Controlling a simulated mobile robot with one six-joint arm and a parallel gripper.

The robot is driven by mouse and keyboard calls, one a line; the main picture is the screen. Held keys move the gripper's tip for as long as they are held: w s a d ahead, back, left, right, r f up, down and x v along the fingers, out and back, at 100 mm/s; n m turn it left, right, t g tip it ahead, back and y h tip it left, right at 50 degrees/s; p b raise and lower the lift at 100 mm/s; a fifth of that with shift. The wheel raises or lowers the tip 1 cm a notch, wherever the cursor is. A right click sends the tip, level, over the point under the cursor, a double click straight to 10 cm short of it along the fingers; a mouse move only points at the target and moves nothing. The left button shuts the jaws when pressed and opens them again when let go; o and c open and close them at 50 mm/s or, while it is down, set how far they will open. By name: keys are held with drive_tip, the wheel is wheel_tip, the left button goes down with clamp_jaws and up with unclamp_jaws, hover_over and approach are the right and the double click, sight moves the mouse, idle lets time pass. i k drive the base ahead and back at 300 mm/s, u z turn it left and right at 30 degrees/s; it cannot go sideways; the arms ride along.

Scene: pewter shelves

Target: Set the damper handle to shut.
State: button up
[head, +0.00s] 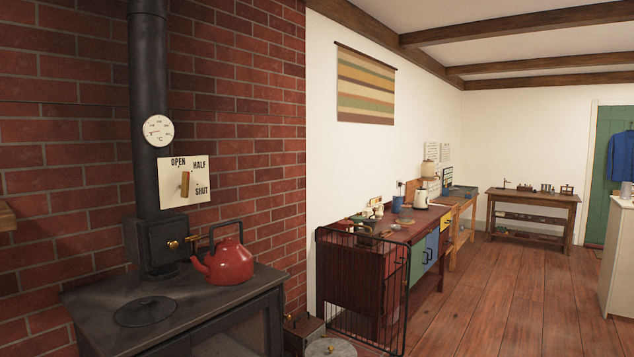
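The damper handle (185,184) is a brass bar on a cream plate (170,195) fixed at the black stovepipe. The plate is marked OPEN at top left, HALF at top right and SHUT at lower right. The handle stands close to upright, with its upper end just below the word OPEN. My gripper is not in view, and nothing touches the handle.
Below the plate is a black stove (90,300) with a red kettle (229,262) on top. A round dial (158,130) sits on the pipe (149,60). A black wire guard (365,290) stands right of the stove. Open wooden floor (500,290) lies at right.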

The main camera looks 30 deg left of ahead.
sight(184, 185)
drive_tip(key=u, duration=0.25)
drive_tip(key=i, duration=1.35)
drive_tip(key=u, duration=1.05)
drive_tip(key=i, duration=0.45)
drive_tip(key=u, duration=0.2)
drive_tip(key=k, duration=0.7)
drive_tip(key=u, duration=0.2)
drive_tip(key=i, duration=0.7)
drive_tip(key=z, duration=0.1)
